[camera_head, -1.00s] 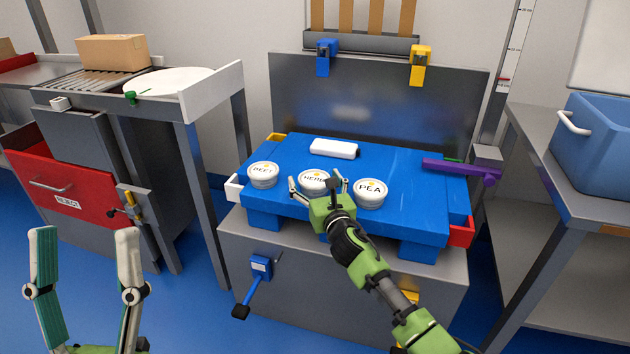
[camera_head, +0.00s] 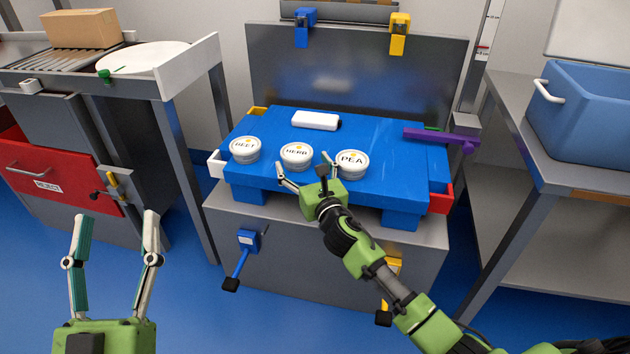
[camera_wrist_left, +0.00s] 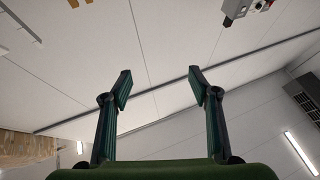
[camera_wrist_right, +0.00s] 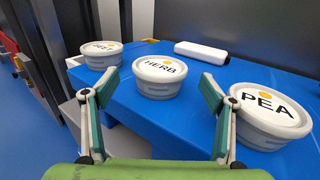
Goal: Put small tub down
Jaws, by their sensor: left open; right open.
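Three small white tubs stand upright in a row on the blue pallet-like carrier (camera_head: 385,135). They are the left tub (camera_head: 245,149), which reads like BEET, the HERB tub (camera_head: 297,156) in the middle and the PEA tub (camera_head: 351,164) on the right. My right gripper (camera_head: 307,172) is open and empty at the carrier's front edge, just in front of the HERB and PEA tubs. In the right wrist view the HERB tub (camera_wrist_right: 160,76) sits beyond and between the open fingers (camera_wrist_right: 153,92). My left gripper (camera_head: 115,235) is open and empty, raised at the lower left, away from the carrier.
A white block (camera_head: 315,120) lies at the carrier's back. A purple bar (camera_head: 432,135) juts over its right side. A blue bin (camera_head: 585,115) stands on the right table. A cardboard box (camera_head: 82,29) and a white disc (camera_head: 140,60) are at the left.

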